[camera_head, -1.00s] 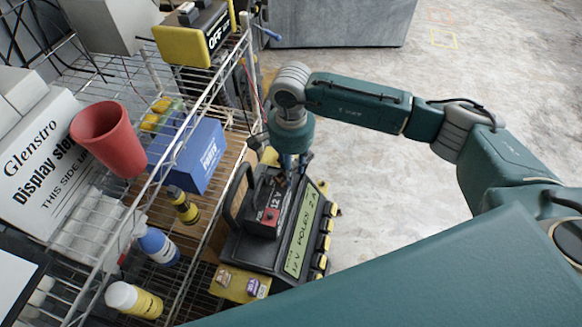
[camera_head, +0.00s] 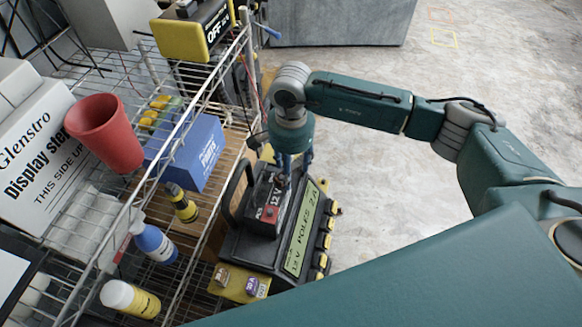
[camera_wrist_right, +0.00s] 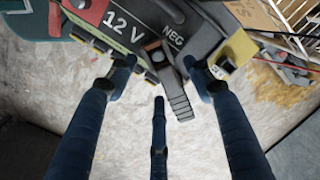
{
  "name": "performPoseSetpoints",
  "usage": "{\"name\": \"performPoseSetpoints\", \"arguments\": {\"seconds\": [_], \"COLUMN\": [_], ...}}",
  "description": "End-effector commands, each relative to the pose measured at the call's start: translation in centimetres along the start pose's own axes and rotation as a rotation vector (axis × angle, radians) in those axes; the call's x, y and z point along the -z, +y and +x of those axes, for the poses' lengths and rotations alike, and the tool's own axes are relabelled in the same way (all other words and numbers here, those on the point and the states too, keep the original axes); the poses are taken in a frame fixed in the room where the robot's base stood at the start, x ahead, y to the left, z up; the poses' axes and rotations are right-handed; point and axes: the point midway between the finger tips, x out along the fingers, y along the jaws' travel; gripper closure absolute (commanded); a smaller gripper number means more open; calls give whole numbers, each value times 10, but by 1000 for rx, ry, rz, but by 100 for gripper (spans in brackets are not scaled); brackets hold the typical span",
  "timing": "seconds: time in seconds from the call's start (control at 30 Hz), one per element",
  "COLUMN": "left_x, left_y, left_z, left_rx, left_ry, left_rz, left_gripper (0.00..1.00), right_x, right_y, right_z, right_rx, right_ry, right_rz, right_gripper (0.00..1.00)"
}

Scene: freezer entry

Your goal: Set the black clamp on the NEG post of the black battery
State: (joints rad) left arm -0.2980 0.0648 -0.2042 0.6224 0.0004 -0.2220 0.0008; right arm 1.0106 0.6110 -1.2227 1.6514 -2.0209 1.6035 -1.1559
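The black battery (camera_head: 258,228), marked 12 V, sits on a black device with a lit display (camera_head: 300,232). In the right wrist view the battery (camera_wrist_right: 205,20) shows its NEG label beside a brownish metal post area. The black clamp (camera_wrist_right: 180,100), with a ridged handle, is at that NEG end; its jaws look to be around the post, though the exact seating is unclear. My right gripper (camera_head: 291,172) is above the battery's far end. In the wrist view its fingers (camera_wrist_right: 160,80) are spread on both sides of the clamp, open. My left gripper is not in view.
A wire shelf (camera_head: 195,135) on the left holds a red cup (camera_head: 104,134), a blue box (camera_head: 190,150) and a white carton (camera_head: 45,165). Bottles (camera_head: 152,243) stand lower down. A yellow-black OFF unit (camera_head: 195,35) is at the back. Floor on the right is open.

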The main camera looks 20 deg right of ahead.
Motion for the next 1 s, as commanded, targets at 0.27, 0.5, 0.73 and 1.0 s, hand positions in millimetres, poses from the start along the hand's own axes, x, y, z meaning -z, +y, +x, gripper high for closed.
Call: {"name": "performPoseSetpoints", "arguments": {"seconds": [0.27, 0.5, 0.73, 1.0], "left_x": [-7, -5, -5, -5], "left_y": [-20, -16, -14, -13], "left_z": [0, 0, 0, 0], "left_rx": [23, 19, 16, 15], "left_ry": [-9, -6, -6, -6], "left_rz": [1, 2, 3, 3], "left_gripper": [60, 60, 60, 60], "right_x": [0, 1, 0, 0], "right_y": [0, -1, 0, 0], "right_z": [-7, -43, -71, -80], "right_rx": [0, 3, 2, -1], "right_ry": [1, 1, 1, 0], "right_rz": [0, 1, 0, 0], "right_gripper": [49, 49, 49, 49]}}
